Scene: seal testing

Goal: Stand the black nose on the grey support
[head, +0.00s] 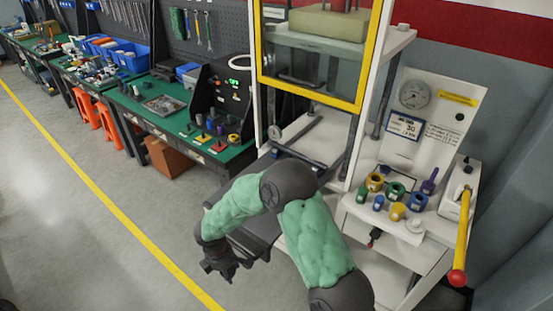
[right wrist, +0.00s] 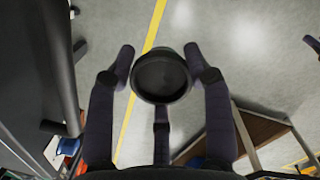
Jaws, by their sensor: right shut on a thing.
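My right gripper (head: 226,268) hangs over the floor to the left of the white test machine, below a dark grey shelf. In the right wrist view its fingers (right wrist: 160,52) are closed around a round, dark, cup-like piece, the black nose (right wrist: 162,78), with its hollow round end facing the camera. In the head view the nose is too dark against the gripper to tell apart. I cannot pick out the grey support with certainty. My left gripper is not seen.
The white test machine (head: 400,41) has a yellow-framed guard (head: 312,95). Coloured rings and plugs stand on its side table, beside a yellow lever (head: 462,235) with a red knob. A green workbench (head: 150,115) with small parts runs along the wall.

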